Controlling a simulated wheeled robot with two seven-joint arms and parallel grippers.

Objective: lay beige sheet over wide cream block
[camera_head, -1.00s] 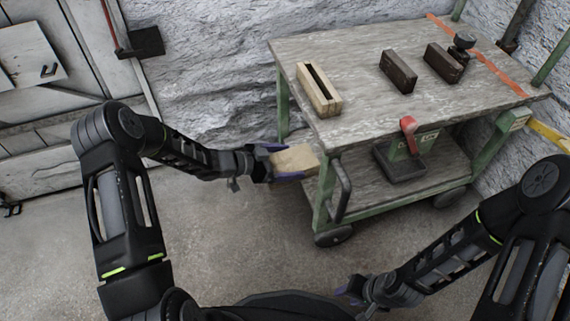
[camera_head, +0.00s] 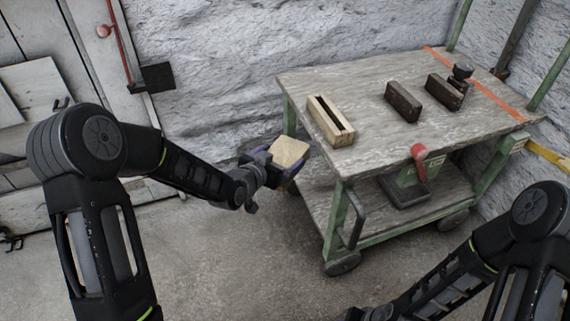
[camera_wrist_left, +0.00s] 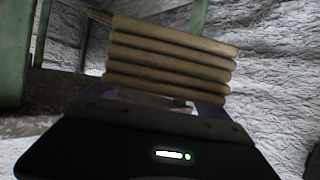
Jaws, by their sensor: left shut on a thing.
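The beige sheet (camera_head: 289,153) is held in my left gripper (camera_head: 276,168), just off the near left side of the cart. In the left wrist view the sheet (camera_wrist_left: 170,55) looks ribbed, like several stacked folds, between the fingers. The wide cream block (camera_head: 325,117) sits on the cart top near its left edge, with a long dark slot along its upper face. The sheet and block are apart, with the gripper left of and nearer than the block. Only part of my right arm shows at bottom right; its fingers are out of frame.
Two dark brown blocks (camera_head: 403,102) (camera_head: 443,91) stand right of the cream block on the cart top (camera_head: 375,140). A black knob (camera_head: 462,72) is by the farther one. A rough wall stands behind.

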